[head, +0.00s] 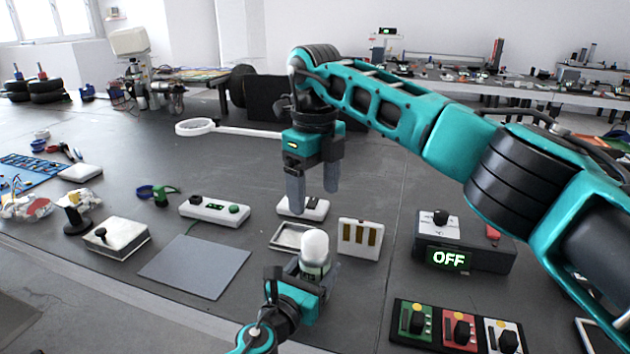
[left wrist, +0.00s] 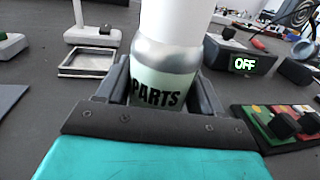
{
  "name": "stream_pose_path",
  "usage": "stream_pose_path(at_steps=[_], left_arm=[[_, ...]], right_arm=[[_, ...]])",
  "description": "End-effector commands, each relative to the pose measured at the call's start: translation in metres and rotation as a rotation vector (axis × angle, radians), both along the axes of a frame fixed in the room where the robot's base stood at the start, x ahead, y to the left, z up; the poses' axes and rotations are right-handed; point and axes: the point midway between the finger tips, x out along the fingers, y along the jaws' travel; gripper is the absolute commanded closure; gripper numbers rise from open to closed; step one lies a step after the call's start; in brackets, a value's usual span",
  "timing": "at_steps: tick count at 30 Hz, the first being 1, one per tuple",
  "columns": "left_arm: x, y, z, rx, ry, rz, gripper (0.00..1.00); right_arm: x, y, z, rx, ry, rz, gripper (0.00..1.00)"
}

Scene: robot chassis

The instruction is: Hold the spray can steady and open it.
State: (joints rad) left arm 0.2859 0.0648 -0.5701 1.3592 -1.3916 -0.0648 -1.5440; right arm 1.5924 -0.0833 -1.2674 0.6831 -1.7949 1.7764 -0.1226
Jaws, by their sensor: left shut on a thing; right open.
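The spray can (head: 314,246) stands upright with a white cap on top, low in the middle of the head view. My left gripper (head: 316,274) is shut around its lower body. In the left wrist view the can (left wrist: 165,62) has a silver shoulder and a pale label reading "PARTS", between the fingers of my left gripper (left wrist: 160,88); its top is cut off. My right gripper (head: 313,196) is open and empty, fingers pointing down, above and behind the can. It appears apart from the cap.
Behind the can are a white switch box (head: 302,207), an open tray (head: 291,236) and a slotted white panel (head: 359,238). A black box reading "OFF" (head: 466,242) and colored modules (head: 458,327) stand right. A grey mat (head: 195,266) lies left.

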Motion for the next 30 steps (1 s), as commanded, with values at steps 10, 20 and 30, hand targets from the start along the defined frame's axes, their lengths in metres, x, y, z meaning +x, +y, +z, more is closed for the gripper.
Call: stream_pose_path(at_steps=[10,20,30], left_arm=[[0.0,0.0,-0.001,0.0,0.001,0.0,0.88],[0.0,0.0,-0.001,0.0,0.001,0.0,0.88],[0.0,0.0,-0.001,0.0,0.001,0.0,0.88]], right_arm=[[-0.001,0.0,-0.067,0.0,0.005,0.002,0.18],[0.0,0.0,-0.105,0.0,0.001,0.003,0.18],[0.0,0.0,-0.108,0.0,0.0,0.004,0.18]])
